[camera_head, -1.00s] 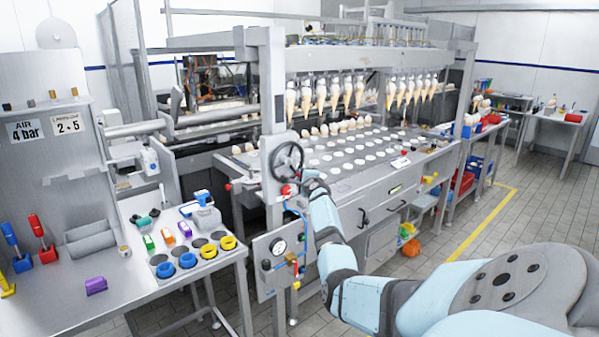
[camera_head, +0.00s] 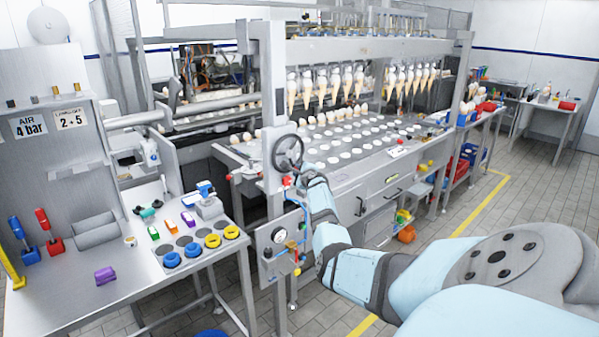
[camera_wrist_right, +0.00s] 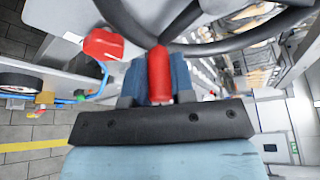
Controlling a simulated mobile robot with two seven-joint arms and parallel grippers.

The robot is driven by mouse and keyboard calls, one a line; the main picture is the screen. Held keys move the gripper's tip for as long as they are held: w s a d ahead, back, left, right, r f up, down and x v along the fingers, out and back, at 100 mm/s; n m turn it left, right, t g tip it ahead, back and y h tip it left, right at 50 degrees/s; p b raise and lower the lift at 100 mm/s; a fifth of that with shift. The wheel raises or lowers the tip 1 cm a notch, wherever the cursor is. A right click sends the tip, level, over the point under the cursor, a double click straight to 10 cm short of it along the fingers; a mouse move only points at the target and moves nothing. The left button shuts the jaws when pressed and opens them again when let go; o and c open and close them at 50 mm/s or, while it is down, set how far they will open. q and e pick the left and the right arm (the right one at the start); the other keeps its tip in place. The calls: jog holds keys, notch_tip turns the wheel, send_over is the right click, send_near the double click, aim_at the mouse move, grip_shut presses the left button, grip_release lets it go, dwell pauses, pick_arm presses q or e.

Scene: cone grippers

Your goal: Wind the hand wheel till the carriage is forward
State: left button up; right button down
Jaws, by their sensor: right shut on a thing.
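The hand wheel (camera_head: 288,153), a dark ring with spokes, is on the front post of the machine. My right gripper (camera_head: 298,178) is at the wheel's lower right edge. In the right wrist view the gripper (camera_wrist_right: 158,80) is shut on the wheel's red handle (camera_wrist_right: 160,72), with a finger on each side. The dark rim (camera_wrist_right: 240,40) curves above it. The carriage (camera_head: 370,50) spans the machine, with a row of cones (camera_head: 325,85) hanging point down above the plate (camera_head: 350,155) of pale round pieces. My left gripper is out of view.
A pressure gauge panel (camera_head: 280,243) sits below the wheel, close to my right forearm. A red part (camera_wrist_right: 103,45) is beside the gripper. A steel bench (camera_head: 130,262) with coloured rings stands left. Open tiled floor lies at the right.

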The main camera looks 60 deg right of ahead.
jog(key=c, duration=1)
grip_release()
jog(key=shift+f, duration=0.1)
jog(key=shift+s+a, duration=0.2)
jog(key=shift+s, duration=0.05)
jog(key=p+v, duration=0.1)
jog(key=v, duration=1.2)
jog(key=shift+o, duration=0.2)
